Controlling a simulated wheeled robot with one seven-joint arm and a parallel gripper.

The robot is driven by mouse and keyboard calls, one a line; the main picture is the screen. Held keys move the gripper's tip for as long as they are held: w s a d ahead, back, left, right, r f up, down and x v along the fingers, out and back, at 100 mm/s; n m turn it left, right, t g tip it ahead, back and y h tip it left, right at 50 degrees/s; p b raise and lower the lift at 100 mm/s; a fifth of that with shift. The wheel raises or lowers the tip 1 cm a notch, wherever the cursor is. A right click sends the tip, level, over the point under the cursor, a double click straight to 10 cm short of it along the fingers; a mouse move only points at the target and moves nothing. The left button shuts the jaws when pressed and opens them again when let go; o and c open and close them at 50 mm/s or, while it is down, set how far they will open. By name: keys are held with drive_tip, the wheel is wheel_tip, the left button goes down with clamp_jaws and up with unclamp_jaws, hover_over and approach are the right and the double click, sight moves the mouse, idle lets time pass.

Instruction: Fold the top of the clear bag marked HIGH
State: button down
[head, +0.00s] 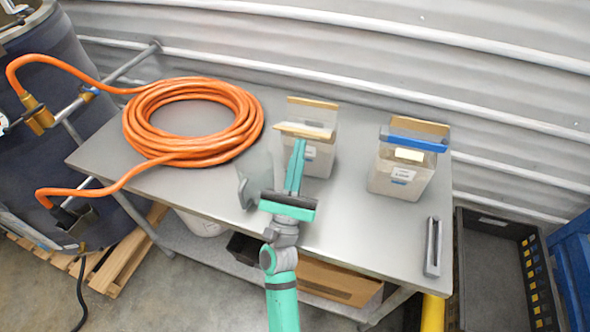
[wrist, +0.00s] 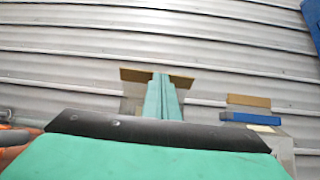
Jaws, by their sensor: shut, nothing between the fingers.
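A clear bag (head: 320,158) with pale contents stands upright in the middle of the table, its top edged by tan strips. Its label is partly hidden and too small to read surely. A second clear bag (head: 401,178) stands to its right, with a blue strip across its top and a white label whose word I cannot read surely. My gripper (head: 299,142) is shut and empty, its fingertips at the tan-edged top of the middle bag. In the wrist view the shut fingers (wrist: 164,82) overlap the tan strip (wrist: 135,75); whether they touch it I cannot tell.
A coiled orange hose (head: 195,148) lies on the table's left. A grey, partly see-through item (head: 245,190) sits left of my gripper. A grey slim tool (head: 433,247) lies at the right front. A black crate (head: 490,228) stands right of the table; corrugated wall behind.

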sight(304, 131)
drive_tip(key=shift+w+d+r, duration=0.1)
drive_tip(key=shift+w+r, duration=0.25)
drive_tip(key=shift+r, duration=0.1)
drive_tip(key=x, duration=0.7)
drive_tip(key=shift+w+f, duration=0.2)
drive_tip(key=shift+f, duration=0.1)
drive_tip(key=shift+w+d+r, duration=0.2)
drive_tip(key=shift+w, duration=0.65)
drive_tip(key=shift+w+d+r, duration=0.15)
drive_tip(key=shift+w+d, duration=0.05)
drive_tip(key=shift+w, duration=0.6)
drive_tip(key=shift+s, duration=0.1)
